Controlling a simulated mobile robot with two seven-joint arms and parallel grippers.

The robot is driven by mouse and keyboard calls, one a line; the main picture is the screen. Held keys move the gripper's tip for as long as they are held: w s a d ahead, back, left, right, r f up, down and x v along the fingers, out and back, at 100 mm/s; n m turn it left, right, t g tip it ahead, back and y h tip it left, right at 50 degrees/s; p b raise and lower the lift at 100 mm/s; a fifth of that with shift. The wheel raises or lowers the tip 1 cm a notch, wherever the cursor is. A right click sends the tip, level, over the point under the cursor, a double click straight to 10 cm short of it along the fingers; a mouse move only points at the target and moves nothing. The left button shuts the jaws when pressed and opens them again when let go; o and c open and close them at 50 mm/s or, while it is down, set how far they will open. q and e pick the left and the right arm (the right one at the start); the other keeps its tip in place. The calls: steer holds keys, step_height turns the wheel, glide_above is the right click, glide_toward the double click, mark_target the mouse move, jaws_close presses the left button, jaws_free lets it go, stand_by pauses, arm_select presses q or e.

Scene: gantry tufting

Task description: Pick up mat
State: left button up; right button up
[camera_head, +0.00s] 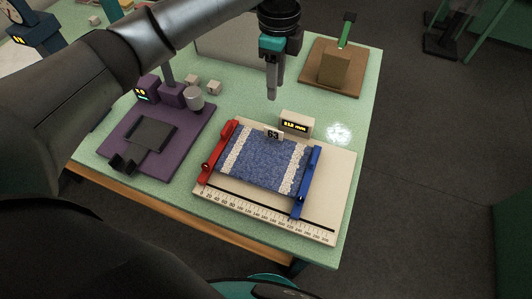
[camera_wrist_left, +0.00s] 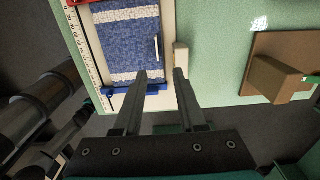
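The mat (camera_head: 262,163) is a blue speckled rectangle with a white stripe near each end. It lies flat on a pale ruler board (camera_head: 325,215), between a red clamp bar (camera_head: 217,153) on the left and a blue clamp bar (camera_head: 307,183) on the right. A small tag marked 63 (camera_head: 273,134) stands at its far edge. My left gripper (camera_head: 271,96) points down above the table, beyond the mat's far edge. The left wrist view shows its two fingers (camera_wrist_left: 160,77) apart and empty, with the mat (camera_wrist_left: 129,42) ahead and to the left. My right gripper is not seen.
A small display box (camera_head: 296,124) stands on the board behind the mat. A purple base (camera_head: 180,145) with a dark plate is to the left. A brown board with a block (camera_head: 334,69) is at the back right.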

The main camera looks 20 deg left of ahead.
arm_select(q)
glide_above(273, 130)
steer(key=f, duration=0.6)
steer(key=f+b, duration=0.1)
steer(key=f, duration=0.2)
steer(key=shift+w, duration=0.35)
steer(key=shift+s+d+f, duration=0.1)
steer(key=shift+s+f, duration=0.05)
steer(key=shift+f, duration=1.2)
steer(key=shift+s+f, duration=0.1)
steer(key=shift+f, duration=1.25)
jaws_close()
